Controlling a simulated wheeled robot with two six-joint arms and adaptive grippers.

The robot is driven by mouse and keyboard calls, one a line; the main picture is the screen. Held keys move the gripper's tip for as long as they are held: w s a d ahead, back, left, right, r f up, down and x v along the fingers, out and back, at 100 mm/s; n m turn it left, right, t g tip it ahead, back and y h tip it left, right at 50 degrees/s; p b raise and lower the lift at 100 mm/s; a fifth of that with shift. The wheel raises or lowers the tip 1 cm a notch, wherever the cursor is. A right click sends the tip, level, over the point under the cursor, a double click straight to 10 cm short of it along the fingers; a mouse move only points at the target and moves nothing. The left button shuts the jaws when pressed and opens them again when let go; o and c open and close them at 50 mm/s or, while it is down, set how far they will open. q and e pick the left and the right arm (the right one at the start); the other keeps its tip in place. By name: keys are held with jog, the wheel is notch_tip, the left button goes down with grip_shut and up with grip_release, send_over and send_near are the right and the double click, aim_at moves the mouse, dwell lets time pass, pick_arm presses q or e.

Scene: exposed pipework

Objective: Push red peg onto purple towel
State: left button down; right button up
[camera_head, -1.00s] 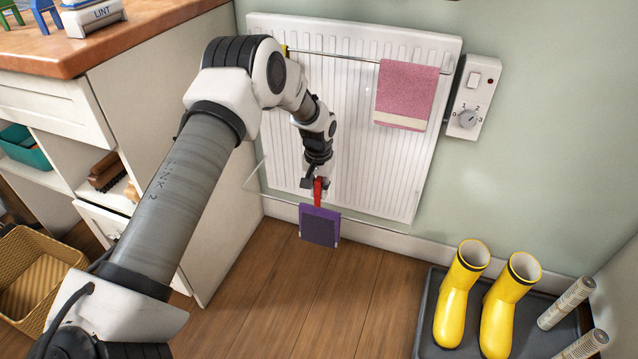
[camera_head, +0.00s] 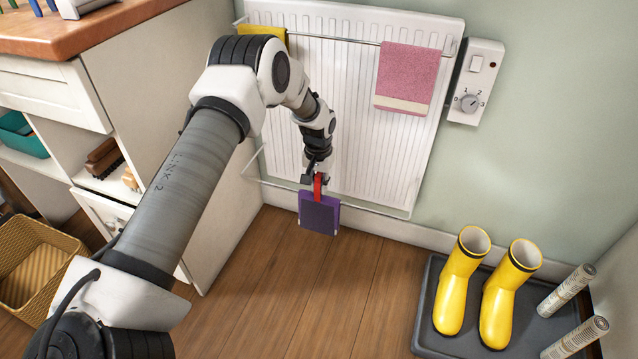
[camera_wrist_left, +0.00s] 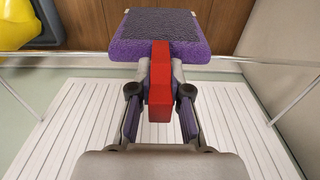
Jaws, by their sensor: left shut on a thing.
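The purple towel (camera_head: 320,216) hangs over the lower rail in front of the radiator. In the left wrist view the towel (camera_wrist_left: 160,32) lies beyond the fingertips. My left gripper (camera_head: 317,183) is shut on the red peg (camera_head: 318,187), directly above the towel's top edge. In the left wrist view the peg (camera_wrist_left: 159,90) sits between the two fingers (camera_wrist_left: 160,85), and its far end overlaps the towel's near edge. I cannot tell whether the peg straddles the towel or only touches it. My right gripper is not in view.
A white radiator (camera_head: 340,110) stands behind, with a pink towel (camera_head: 407,75) and a yellow cloth (camera_head: 262,33) on its upper rail. A cabinet (camera_head: 165,100) is close on the left. Yellow boots (camera_head: 460,285) stand on a tray at right; the floor between is clear.

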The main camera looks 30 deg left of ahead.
pick_arm(q)
jog(key=shift+f+b, duration=0.4)
jog(key=shift+f, duration=0.75)
jog(key=c, duration=1)
grip_release()
jog(key=shift+c, duration=0.2)
